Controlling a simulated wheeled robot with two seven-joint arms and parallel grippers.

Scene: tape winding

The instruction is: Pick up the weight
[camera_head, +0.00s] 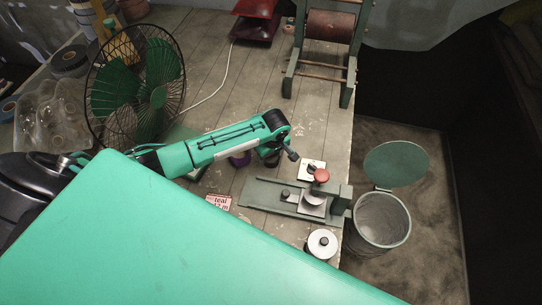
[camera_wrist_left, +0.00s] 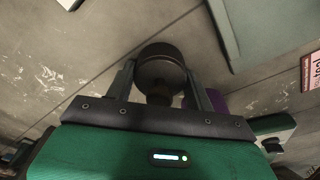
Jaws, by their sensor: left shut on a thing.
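The weight is a dark, round, squat cylinder (camera_wrist_left: 160,68) in the left wrist view. My left gripper (camera_wrist_left: 160,85) is shut on it, with one finger on each side. In the head view my left arm reaches in from the left over the table, and a dark round form (camera_head: 271,160) below its end looks like the weight. The fingers are mostly hidden there. Whether the weight touches the table I cannot tell. My right gripper is not in view.
A purple item (camera_head: 240,160) stands close by. A wire fan (camera_head: 135,85) stands left. A bin (camera_head: 381,222) is beyond the table's right edge.

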